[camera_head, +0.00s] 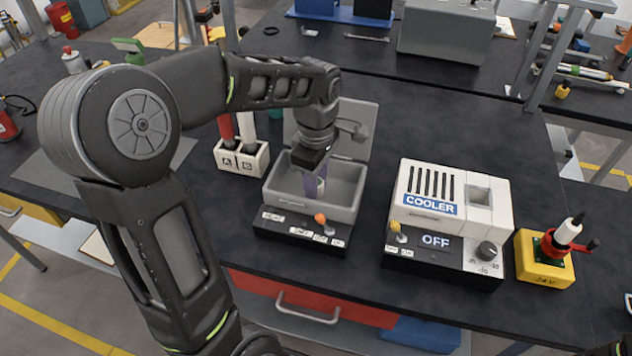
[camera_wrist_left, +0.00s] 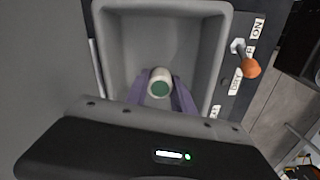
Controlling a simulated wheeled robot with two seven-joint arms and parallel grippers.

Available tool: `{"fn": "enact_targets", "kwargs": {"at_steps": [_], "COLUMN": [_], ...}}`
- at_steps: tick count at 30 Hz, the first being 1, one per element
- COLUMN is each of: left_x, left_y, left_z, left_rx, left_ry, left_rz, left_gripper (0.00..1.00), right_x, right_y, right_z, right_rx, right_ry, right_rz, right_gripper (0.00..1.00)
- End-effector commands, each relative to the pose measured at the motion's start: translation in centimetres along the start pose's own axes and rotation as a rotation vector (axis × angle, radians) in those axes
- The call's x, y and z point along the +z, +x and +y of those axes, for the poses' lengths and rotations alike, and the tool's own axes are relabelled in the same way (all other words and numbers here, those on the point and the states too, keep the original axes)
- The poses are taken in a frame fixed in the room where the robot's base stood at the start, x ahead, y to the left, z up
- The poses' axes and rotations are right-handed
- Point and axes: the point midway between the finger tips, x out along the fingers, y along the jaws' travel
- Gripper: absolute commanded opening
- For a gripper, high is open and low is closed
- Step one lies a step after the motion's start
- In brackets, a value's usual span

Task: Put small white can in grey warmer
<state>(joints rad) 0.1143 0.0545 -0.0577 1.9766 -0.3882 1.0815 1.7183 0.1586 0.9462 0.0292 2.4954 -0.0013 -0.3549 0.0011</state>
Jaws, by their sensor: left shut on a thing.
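The grey warmer (camera_head: 345,185) stands on the black bench with its lid raised at the back. Its open grey basin also fills the upper middle of the left wrist view (camera_wrist_left: 215,60). My left gripper (camera_head: 316,185) reaches down into the basin from above. It is shut on the small white can (camera_wrist_left: 159,76), which shows a green end between the purple fingers in the left wrist view. In the head view the can (camera_head: 320,186) is mostly hidden by the fingers. I cannot tell whether it touches the basin floor. My right gripper is not in view.
A white cooler box (camera_head: 450,200) reading OFF stands right of the warmer. A yellow switch box (camera_head: 543,262) is farther right. A white A/B holder (camera_head: 241,158) with red and white items is to the left. An orange-tipped lever (camera_head: 321,219) is on the warmer's front.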

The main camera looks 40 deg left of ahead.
Motion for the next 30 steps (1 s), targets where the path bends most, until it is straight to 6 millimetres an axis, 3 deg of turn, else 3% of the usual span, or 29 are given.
{"fn": "enact_targets", "kwargs": {"at_steps": [3, 4, 11, 23, 30], "left_x": [0.0, 0.0, 0.0, 0.0, 0.0], "left_y": [0.4, 0.3, 0.3, -0.3, -3.8], "left_z": [0.0, 0.0, 0.0, 0.1, 0.1], "left_rx": [0.0, 0.0, 0.0, 0.002, 0.006], "left_ry": [0.0, 0.0, 0.0, 0.0, -0.001], "left_rz": [0.0, 0.0, 0.0, 0.0, 0.001], "left_gripper": [0.0, 0.31, 0.5, 0.51, 0.51], "right_x": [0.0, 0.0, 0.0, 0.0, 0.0], "right_y": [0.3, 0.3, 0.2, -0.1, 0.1], "right_z": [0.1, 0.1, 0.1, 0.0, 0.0], "right_rx": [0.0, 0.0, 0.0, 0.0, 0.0], "right_ry": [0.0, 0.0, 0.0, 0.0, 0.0], "right_rz": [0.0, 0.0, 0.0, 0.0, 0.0], "right_gripper": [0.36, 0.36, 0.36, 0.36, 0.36]}}
